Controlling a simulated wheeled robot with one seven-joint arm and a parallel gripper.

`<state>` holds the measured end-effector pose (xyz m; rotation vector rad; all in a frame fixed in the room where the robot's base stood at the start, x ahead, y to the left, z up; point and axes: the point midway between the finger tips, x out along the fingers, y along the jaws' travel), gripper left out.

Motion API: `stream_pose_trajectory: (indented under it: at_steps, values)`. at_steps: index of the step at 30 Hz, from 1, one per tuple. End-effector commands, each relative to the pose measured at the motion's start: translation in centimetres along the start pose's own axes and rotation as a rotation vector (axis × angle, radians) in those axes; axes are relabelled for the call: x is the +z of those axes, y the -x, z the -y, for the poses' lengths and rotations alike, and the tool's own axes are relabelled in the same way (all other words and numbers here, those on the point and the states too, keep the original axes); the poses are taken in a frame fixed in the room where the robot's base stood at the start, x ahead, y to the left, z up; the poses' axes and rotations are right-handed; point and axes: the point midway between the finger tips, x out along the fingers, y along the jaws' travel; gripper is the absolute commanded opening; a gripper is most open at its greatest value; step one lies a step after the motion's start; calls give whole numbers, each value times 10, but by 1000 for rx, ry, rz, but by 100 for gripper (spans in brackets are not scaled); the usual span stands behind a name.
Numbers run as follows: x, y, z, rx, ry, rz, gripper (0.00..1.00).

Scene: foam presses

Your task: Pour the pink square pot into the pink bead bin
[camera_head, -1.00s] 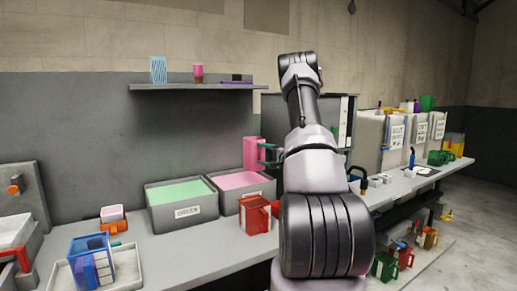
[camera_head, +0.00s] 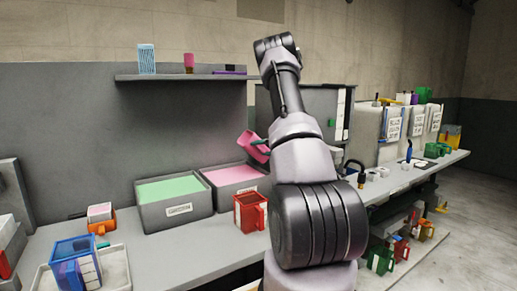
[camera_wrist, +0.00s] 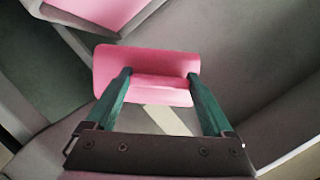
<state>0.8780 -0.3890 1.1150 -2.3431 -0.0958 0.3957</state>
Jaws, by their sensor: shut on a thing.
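The pink square pot (camera_head: 253,147) hangs tilted in the air near the back right of the pink bead bin in the head view. My gripper (camera_wrist: 160,76) is shut on the pot, with its green fingers at the pot's near side in the wrist view (camera_wrist: 145,62). The pink bead bin (camera_head: 224,201) is a grey box with a pink fill. Its corner shows at the upper left of the wrist view (camera_wrist: 78,24), apart from the pot. My arm hides the gripper in the head view. The pot's inside and any falling beads cannot be made out.
A grey bin with green fill (camera_head: 153,216) stands left of the pink one. A red container (camera_head: 250,213) stands in front of the pink bin. A blue container (camera_head: 75,262) sits in a tray at the front left. A shelf (camera_head: 180,77) hangs above the bins.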

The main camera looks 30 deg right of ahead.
Motion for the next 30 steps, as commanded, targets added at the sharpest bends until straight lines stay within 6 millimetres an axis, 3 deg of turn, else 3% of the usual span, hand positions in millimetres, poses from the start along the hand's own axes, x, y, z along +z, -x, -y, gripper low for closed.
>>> stream_pose_trajectory:
  at_steps: [9,23,30]
  values:
    - [14,-6,-12,127,341,0,24]
    - [38,-14,-25,243,654,-1,24]
    - [44,-16,-14,337,907,1,24]
